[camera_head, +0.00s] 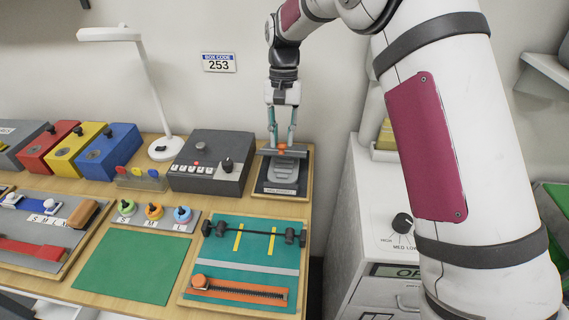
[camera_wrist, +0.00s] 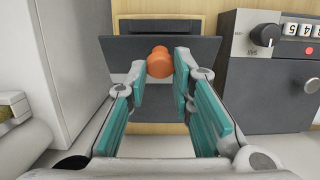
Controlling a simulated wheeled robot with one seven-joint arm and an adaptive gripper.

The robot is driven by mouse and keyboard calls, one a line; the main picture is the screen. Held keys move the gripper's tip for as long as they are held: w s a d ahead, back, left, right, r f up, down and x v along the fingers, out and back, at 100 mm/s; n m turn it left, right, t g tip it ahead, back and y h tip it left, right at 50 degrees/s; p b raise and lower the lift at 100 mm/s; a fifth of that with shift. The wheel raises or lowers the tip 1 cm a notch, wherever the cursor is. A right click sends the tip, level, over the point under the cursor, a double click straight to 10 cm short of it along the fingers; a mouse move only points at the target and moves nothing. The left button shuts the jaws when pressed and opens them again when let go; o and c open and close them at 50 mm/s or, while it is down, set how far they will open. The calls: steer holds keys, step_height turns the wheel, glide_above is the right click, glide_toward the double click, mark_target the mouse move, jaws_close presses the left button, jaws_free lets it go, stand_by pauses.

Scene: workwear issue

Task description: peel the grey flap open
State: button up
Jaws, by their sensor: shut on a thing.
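The grey flap (camera_head: 300,154) is on a dark unit (camera_head: 263,187) at the back right of the table. It carries an orange knob (camera_head: 282,149). In the wrist view the flap (camera_wrist: 128,48) shows as a dark grey panel, with the knob (camera_wrist: 158,62) in front of it. My gripper (camera_head: 282,147) reaches down from above and is shut on the knob. Its fingertips also show in the wrist view (camera_wrist: 161,70), one on each side of the knob. A lighter grey ribbed pad (camera_head: 285,172) shows below the flap; how far the flap is tilted is hard to tell.
A dark box with a dial and counter (camera_head: 211,160) stands just left of the unit. A white cabinet with a knob (camera_head: 370,215) is close on the right. A teal board (camera_head: 235,252) lies in front. A white lamp (camera_head: 150,80) stands further left.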

steer(key=shift+w+d+r+b, duration=0.2)
steer(key=shift+w+r+b, duration=0.6)
steer(key=shift+w+r, duration=0.3)
steer(key=shift+w+d+r+b, duration=0.2)
steer(key=shift+w+r+b, duration=0.75)
steer(key=shift+w, duration=0.2)
steer(key=o, duration=1)
steer(key=shift+c, duration=0.2)
